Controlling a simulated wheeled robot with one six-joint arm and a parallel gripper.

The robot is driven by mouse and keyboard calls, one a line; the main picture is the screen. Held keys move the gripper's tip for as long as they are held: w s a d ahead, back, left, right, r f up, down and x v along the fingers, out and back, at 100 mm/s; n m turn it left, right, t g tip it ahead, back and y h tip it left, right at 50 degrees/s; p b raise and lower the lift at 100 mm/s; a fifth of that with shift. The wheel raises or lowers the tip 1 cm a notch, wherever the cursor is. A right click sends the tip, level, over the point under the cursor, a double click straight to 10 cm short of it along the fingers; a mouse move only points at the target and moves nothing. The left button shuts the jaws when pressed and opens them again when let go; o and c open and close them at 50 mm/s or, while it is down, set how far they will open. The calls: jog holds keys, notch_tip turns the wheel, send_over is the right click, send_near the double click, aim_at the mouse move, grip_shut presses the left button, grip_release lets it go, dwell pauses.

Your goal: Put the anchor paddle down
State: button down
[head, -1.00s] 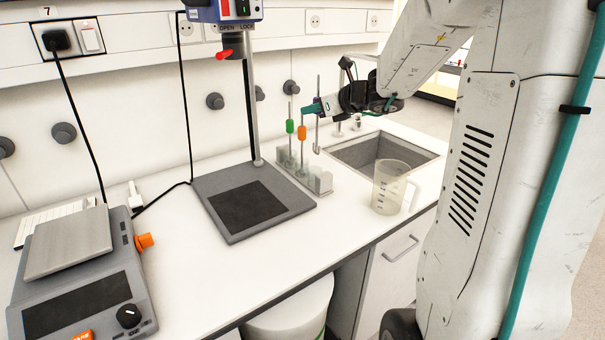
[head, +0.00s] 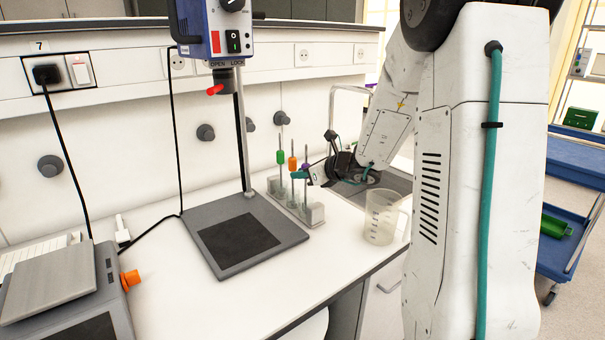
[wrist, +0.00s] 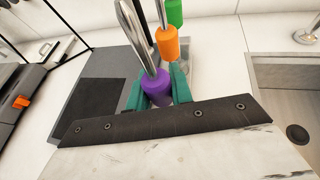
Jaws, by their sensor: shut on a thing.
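The anchor paddle (head: 305,168) is a metal rod with a purple collar, and it stands about upright at the near end of the clear rack (head: 313,216). My gripper (head: 299,175) has teal fingers shut around the purple collar. In the wrist view the purple collar (wrist: 153,88) sits between the fingers (wrist: 160,92), with the rod rising above it. The paddle's lower end is down at the rack; I cannot tell whether it is fully seated. An orange-collared paddle (head: 292,163) and a green-collared paddle (head: 281,157) stand in the rack behind it.
A stirrer stand with a grey base (head: 225,258) is left of the rack. A clear beaker (head: 381,218) stands to the right, near the sink (wrist: 285,85). A balance (head: 50,285) is at the lower left. The bench front between them is clear.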

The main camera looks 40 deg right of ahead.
jog(key=shift+f, duration=0.15)
jog(key=c, duration=1.2)
grip_release()
jog(key=shift+c, duration=0.2)
